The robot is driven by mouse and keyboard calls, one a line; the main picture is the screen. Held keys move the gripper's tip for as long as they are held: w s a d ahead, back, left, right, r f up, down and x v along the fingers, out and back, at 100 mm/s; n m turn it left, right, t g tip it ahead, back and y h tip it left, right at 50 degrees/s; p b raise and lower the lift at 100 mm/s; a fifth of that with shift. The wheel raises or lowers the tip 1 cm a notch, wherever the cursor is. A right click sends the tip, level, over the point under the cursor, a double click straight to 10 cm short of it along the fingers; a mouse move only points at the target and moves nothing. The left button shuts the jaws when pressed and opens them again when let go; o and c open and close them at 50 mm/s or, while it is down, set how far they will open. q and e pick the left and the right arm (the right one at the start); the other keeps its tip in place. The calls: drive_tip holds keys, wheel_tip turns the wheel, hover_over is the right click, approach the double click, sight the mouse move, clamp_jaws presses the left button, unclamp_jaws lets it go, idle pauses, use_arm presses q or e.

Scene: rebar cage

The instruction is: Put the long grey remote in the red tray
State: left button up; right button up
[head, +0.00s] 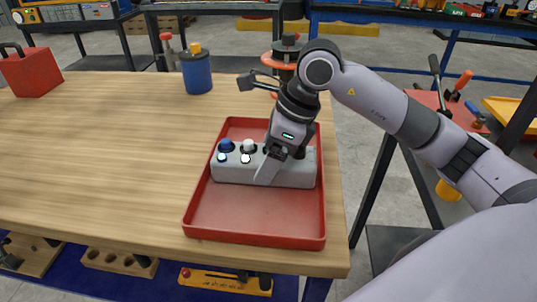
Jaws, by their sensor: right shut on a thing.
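The long grey remote (232,172) is a light grey box with a blue and a white button on top. It lies crosswise over the middle of the red tray (255,214), within its rim. I cannot tell whether it rests on the tray floor or is held just above it. My right gripper (271,168) reaches down from above and is shut on the remote near its middle, hiding part of its top. My left gripper is out of view.
The tray stands at the right edge of the wooden table (110,150). A blue canister (197,74) and a red-handled tool (167,52) stand at the back, and a red box (30,72) at far left. The table's middle left is clear.

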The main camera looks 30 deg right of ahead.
drive_tip(key=o, duration=1.3)
drive_tip(key=shift+c, duration=0.2)
drive_tip(key=p+v, duration=0.1)
drive_tip(key=v, duration=1.1)
drive_tip(key=shift+r, duration=0.1)
